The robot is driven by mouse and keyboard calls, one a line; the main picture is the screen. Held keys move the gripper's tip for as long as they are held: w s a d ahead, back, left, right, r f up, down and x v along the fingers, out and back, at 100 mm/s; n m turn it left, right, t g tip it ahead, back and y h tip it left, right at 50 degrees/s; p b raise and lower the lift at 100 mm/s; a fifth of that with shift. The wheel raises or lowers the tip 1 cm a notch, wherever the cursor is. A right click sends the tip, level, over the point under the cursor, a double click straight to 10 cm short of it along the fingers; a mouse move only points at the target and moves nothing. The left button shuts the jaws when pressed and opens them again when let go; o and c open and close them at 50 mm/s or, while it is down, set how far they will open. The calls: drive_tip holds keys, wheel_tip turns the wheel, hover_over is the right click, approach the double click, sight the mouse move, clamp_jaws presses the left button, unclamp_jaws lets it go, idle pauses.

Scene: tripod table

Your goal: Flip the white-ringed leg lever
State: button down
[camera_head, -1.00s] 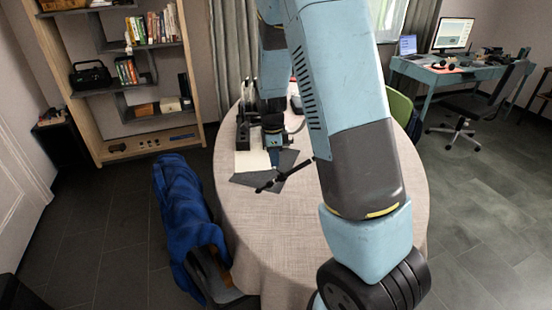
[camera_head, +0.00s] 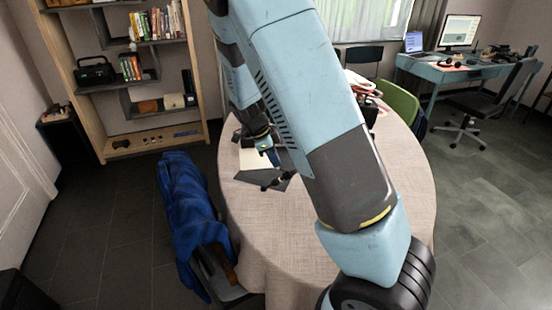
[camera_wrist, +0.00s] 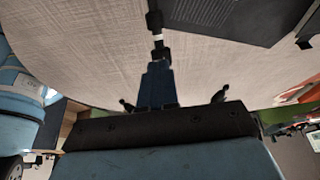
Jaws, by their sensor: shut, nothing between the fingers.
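In the wrist view a black tripod leg (camera_wrist: 155,20) comes down from the top edge, with a white ring (camera_wrist: 158,38) around it and a dark joint end just below the ring. My gripper (camera_wrist: 158,66) has its blue fingers together, with nothing between them. Their tips are right at the leg's dark end; I cannot tell whether they touch it. In the head view my gripper (camera_head: 274,160) is low over the table, and part of the black tripod (camera_head: 272,184) shows below it. My arm hides much of the tripod, and the white ring cannot be made out there.
The round table (camera_head: 300,260) has a beige cloth, bare at the front. A dark grey sheet (camera_head: 247,177) and a pale paper (camera_head: 250,160) lie near the gripper. A chair with a blue cover (camera_head: 183,205) stands left, and a green chair (camera_head: 398,102) stands behind.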

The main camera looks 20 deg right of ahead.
sight(286, 173)
drive_tip(key=h, duration=0.1)
drive_tip(key=a+f+h, duration=0.1)
drive_tip(key=h, duration=0.1)
drive_tip(key=f+h, duration=0.1)
drive_tip(key=shift+w+a+f+g+h, duration=0.1)
drive_tip(key=shift+w+a+g+h, duration=0.1)
drive_tip(key=shift+a+g+h, duration=0.15)
drive_tip(key=f+h, duration=0.1)
drive_tip(key=h, duration=0.1)
drive_tip(key=a+f+g+h, duration=0.1)
drive_tip(key=h, duration=0.1)
drive_tip(key=shift+w+f, duration=0.1)
drive_tip(key=shift+f, duration=0.05)
drive_tip(key=shift+d, duration=0.2)
drive_tip(key=shift+s+d+r, duration=0.2)
drive_tip(key=shift+d, duration=0.45)
drive_tip(key=shift+r, duration=0.1)
